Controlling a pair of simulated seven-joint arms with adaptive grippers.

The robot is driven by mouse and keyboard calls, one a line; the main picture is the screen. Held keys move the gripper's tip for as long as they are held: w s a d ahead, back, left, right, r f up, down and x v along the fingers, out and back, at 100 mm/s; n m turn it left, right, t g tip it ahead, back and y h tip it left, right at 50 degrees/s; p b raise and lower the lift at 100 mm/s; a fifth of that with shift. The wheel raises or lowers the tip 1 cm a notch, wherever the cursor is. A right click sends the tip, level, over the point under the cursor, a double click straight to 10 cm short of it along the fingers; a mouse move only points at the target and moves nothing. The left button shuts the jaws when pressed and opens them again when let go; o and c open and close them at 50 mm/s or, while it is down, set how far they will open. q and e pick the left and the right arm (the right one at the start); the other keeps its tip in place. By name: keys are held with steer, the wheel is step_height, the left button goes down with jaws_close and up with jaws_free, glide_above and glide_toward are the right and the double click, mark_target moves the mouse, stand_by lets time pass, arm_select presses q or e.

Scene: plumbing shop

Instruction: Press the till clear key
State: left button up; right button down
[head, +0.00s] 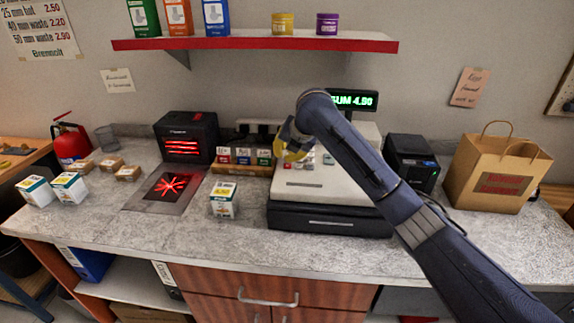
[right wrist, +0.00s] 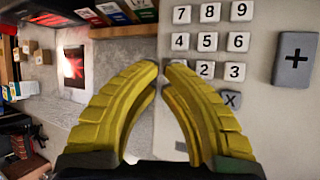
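The till (head: 325,191) stands on the counter, with a white sloping top over a dark drawer. Its green display (head: 352,99) reads "SUM 4.80" or similar. In the right wrist view its number keys (right wrist: 208,42) show, with a grey plus key (right wrist: 295,59). A grey key marked X (right wrist: 231,99), apparently the clear key, is partly hidden by my right finger. My right gripper (head: 291,152) is over the till's keys. In the right wrist view its yellow fingertips (right wrist: 165,66) almost meet, with nothing between them, beside the bottom number row. Contact cannot be told. My left gripper is out of view.
A scanner plate (head: 168,186) with a red glow and a small box (head: 223,200) lie left of the till. A dark printer (head: 411,161) and a paper bag (head: 489,170) stand right of it. A red-edged shelf (head: 255,43) hangs above. The counter's front strip is clear.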

mark_target(286, 163)
steer(key=shift+f, duration=0.25)
stand_by(0.4)
steer(key=shift+f, duration=0.3)
stand_by(0.5)
steer(key=shift+r, duration=0.55)
steer(key=shift+r, duration=3.05)
steer(key=shift+w, duration=0.1)
